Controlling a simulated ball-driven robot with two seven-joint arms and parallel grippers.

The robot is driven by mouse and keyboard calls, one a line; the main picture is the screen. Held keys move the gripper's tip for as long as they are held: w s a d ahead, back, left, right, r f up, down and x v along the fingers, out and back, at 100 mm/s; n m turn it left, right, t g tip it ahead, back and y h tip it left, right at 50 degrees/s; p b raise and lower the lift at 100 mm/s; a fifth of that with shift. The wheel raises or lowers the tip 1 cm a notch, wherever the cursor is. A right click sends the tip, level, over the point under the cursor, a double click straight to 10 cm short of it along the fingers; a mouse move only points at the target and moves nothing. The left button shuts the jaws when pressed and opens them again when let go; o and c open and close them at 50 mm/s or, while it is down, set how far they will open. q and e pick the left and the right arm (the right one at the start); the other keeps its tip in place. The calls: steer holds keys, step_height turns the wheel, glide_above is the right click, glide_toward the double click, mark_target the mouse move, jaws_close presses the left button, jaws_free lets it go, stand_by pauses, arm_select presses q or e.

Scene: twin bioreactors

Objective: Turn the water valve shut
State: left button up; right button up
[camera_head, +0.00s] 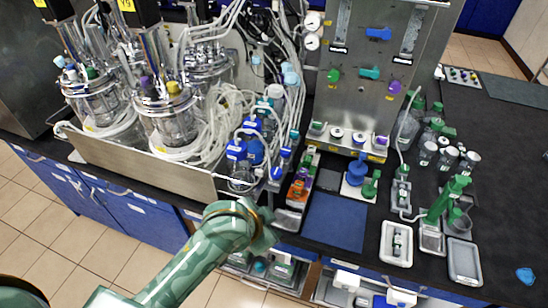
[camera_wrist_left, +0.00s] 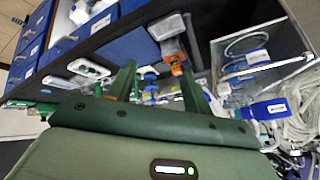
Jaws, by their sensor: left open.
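The steel panel (camera_head: 365,110) at the upper middle of the head view carries a blue lever (camera_head: 378,33), a teal lever (camera_head: 370,72), a green knob (camera_head: 333,75) and a purple knob (camera_head: 395,86). No readable label shows which is the water valve. Both levers look roughly horizontal. My left arm comes in from the lower left and its wrist is at the bench's front edge, well below and left of the panel. My left gripper (camera_wrist_left: 158,72) shows in the left wrist view with its two fingers apart and nothing seen held between them. My right gripper is not in view.
Glass bioreactors (camera_head: 170,120) with many tubes stand in a steel tray (camera_head: 140,172) at left. A blue mat (camera_head: 336,220) lies on the dark bench before the panel. Small bottles and orange-lidded items (camera_head: 298,190) are beside it. Trays (camera_head: 397,243) and a green stand (camera_head: 445,200) are at right.

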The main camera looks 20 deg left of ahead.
arm_select(q)
steer(key=w+d+r+m+g+h, duration=0.2)
steer(key=w+d+r, duration=0.2)
steer(key=d, duration=0.4)
steer(key=n+g+y, duration=0.4)
steer(key=n+g, duration=0.1)
glide_toward(276, 171)
steer(key=shift+n, duration=0.3)
step_height(276, 171, down, 8)
steer(key=b, duration=0.4)
steer(key=shift+f, duration=0.2)
